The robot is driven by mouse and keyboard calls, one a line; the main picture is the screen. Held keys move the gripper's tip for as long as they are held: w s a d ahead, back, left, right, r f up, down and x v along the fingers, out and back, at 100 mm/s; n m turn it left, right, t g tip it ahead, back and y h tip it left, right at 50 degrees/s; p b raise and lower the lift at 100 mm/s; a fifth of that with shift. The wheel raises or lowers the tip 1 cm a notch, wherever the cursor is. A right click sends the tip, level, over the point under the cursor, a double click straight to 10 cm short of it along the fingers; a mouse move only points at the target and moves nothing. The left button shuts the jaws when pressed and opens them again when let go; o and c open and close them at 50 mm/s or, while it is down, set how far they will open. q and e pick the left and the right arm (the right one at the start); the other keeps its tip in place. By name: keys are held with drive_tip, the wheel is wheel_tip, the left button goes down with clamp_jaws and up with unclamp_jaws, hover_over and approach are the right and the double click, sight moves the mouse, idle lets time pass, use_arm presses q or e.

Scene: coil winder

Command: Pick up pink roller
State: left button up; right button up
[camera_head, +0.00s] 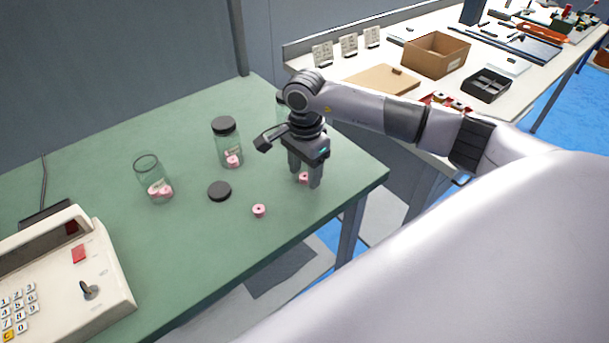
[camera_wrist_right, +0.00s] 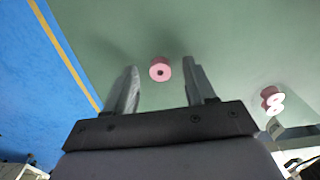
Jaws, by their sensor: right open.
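A small pink roller (camera_head: 303,177) lies on the green table near its right edge, between the two fingers of my right gripper (camera_head: 305,180). In the right wrist view the same roller (camera_wrist_right: 160,69) shows its dark centre hole, just past and between the open fingertips (camera_wrist_right: 165,80). The fingers stand apart and I see no contact with it. A second pink roller (camera_head: 259,210) lies loose on the table, left of the gripper. My left gripper is not in view.
An open glass jar (camera_head: 153,180) and a lidded jar (camera_head: 228,144) hold pink rollers. A black lid (camera_head: 219,191) lies between them and the loose roller. Another jar (camera_head: 281,105) is partly hidden behind my right arm. A beige keypad device (camera_head: 70,270) stands at left.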

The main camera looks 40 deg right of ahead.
sight(304, 176)
drive_tip(key=shift+f, duration=0.1)
drive_tip(key=shift+c, duration=0.4)
clamp_jaws()
wheel_tip(304, 176, up, 20)
idle(0.5)
